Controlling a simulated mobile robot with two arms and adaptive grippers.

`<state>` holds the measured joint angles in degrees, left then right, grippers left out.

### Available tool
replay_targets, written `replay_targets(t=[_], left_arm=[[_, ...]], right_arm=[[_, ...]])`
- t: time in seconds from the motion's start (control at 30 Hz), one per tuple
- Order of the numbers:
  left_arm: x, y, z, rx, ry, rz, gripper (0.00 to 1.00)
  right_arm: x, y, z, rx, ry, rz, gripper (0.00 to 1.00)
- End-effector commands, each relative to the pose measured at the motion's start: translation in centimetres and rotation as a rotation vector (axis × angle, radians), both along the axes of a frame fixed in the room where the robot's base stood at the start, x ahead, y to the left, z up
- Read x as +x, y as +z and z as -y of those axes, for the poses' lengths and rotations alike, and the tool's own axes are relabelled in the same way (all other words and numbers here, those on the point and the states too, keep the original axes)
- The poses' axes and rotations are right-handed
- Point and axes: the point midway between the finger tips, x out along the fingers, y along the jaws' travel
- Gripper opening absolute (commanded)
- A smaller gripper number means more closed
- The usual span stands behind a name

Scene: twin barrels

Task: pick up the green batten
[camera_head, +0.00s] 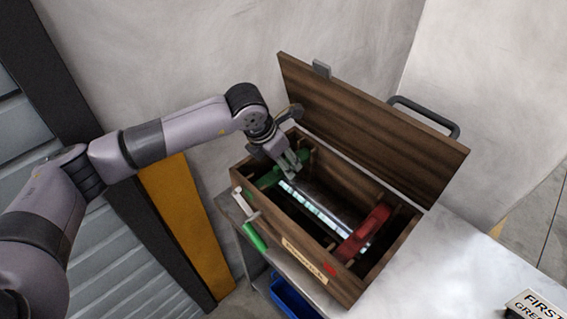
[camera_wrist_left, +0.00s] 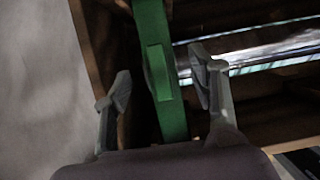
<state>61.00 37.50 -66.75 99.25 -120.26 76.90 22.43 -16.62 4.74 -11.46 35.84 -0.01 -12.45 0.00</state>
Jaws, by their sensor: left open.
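The green batten (camera_head: 268,179) lies across the left end of an open wooden box (camera_head: 328,283). In the left wrist view the green batten (camera_wrist_left: 160,75) runs from the top edge down between my two fingers. My left gripper (camera_head: 291,163) is over the left end of the box. In the left wrist view my left gripper (camera_wrist_left: 160,92) is open, with one finger on each side of the batten and gaps to both. The batten's near part is hidden behind the gripper body in that view. My right gripper is not in view.
A shiny tube (camera_head: 325,208) lies along the box, with a red piece (camera_head: 364,234) across its right end. The raised lid (camera_head: 375,125) stands behind. A green-handled tool (camera_head: 254,237) is at the box's front left.

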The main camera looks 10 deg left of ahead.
Motion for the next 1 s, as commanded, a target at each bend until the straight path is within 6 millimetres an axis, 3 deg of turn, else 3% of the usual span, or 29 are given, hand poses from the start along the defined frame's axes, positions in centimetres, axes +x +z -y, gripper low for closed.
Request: replay_targets(t=[0.2,0.4,1.0], left_arm=[[0.6,-1.8,0.4,0.0,0.0,0.0,0.53],[0.7,-1.9,0.4,0.0,0.0,0.0,0.53],[0.6,-1.8,0.4,0.0,0.0,0.0,0.14]], right_arm=[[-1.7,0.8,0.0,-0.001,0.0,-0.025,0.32],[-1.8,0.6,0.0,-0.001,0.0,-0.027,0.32],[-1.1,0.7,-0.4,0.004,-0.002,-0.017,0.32]])
